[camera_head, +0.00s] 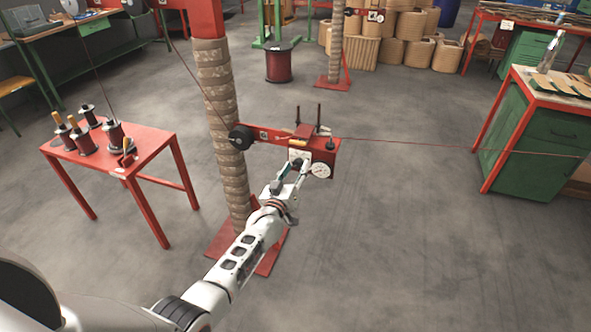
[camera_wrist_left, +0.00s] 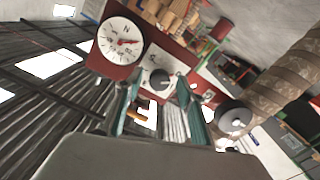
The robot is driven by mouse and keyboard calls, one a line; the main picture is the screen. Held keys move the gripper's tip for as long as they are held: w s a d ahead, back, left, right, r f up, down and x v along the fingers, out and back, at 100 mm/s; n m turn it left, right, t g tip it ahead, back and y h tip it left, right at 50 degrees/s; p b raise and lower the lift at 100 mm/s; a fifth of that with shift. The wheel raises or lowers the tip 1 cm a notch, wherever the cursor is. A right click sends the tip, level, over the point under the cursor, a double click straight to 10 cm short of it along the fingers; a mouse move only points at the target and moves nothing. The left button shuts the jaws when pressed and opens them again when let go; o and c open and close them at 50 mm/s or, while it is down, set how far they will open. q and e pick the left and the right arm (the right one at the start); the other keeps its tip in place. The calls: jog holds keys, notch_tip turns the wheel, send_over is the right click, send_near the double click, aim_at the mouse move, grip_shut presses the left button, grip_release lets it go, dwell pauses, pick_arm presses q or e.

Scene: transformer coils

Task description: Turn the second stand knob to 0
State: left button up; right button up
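The near stand has a red head (camera_head: 312,150) with a white round gauge (camera_head: 320,171) and a white plate. In the left wrist view, a dark round knob (camera_wrist_left: 160,82) sits on the plate, up and left of a black-hubbed grey wheel (camera_wrist_left: 232,117). The gauge (camera_wrist_left: 121,41) has a red needle. My left gripper (camera_head: 292,171) is at the front of this head. Its two teal fingers (camera_wrist_left: 160,93) are apart, one on each side of the knob in that view; contact cannot be told. My right gripper is not in view.
A wrapped column (camera_head: 220,110) stands left of the head. A taut red wire (camera_head: 420,143) runs right towards a green cabinet (camera_head: 536,140). A red table (camera_head: 150,145) with spools stands at left. Another stand (camera_head: 335,45) is behind. Floor at right front is clear.

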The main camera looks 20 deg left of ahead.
pick_arm(q)
jog(key=shift+s+f, duration=0.1)
jog(key=shift+s, duration=0.5)
jog(key=s, duration=1.1)
jog(key=shift+a, duration=0.2)
jog(key=s+d+f+m+g, duration=0.1)
jog(key=s+f, duration=0.3)
jog(key=s, duration=0.6)
jog(key=s+d+f+m+g+h, duration=0.1)
jog(key=s+f+m+g, duration=0.2)
jog(key=s, duration=0.7)
jog(key=s+d+f+m+g+h, duration=0.1)
jog(key=s+f+m+g, duration=0.2)
jog(key=s+f, duration=0.3)
jog(key=s+m, duration=0.1)
jog(key=s, duration=0.2)
jog(key=shift+s, duration=0.4)
jog(key=c, duration=0.3)
jog(key=shift+a, duration=0.2)
